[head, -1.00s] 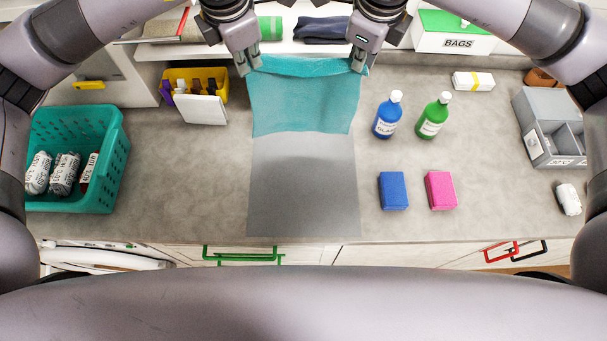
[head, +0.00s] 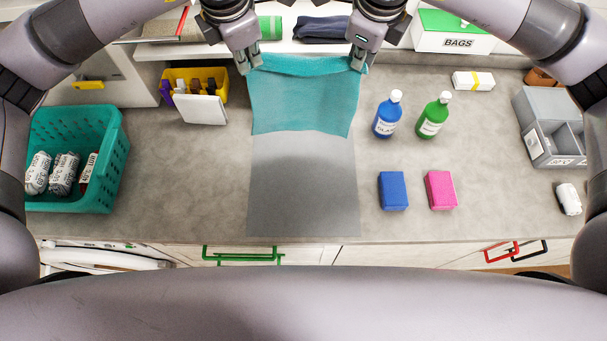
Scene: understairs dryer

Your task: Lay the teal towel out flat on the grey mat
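The teal towel (head: 303,98) is spread over the far half of the grey mat (head: 303,190). Its near edge crosses the mat about midway and bows slightly. Its far edge is a little rumpled and runs between my two grippers. My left gripper (head: 247,64) is at the towel's far left corner and looks shut on it. My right gripper (head: 359,60) is at the far right corner and looks shut on it too. The near half of the mat is bare. The fingertips partly hide the corners, and I cannot tell how high the far edge is held.
Right of the mat are blue (head: 387,116) and green (head: 433,116) bottles, with blue (head: 393,190) and pink (head: 440,190) blocks nearer. A teal basket (head: 112,160) and a yellow caddy (head: 222,86) stand left. A grey divided box (head: 535,118) is far right. A shelf edge (head: 300,48) runs behind.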

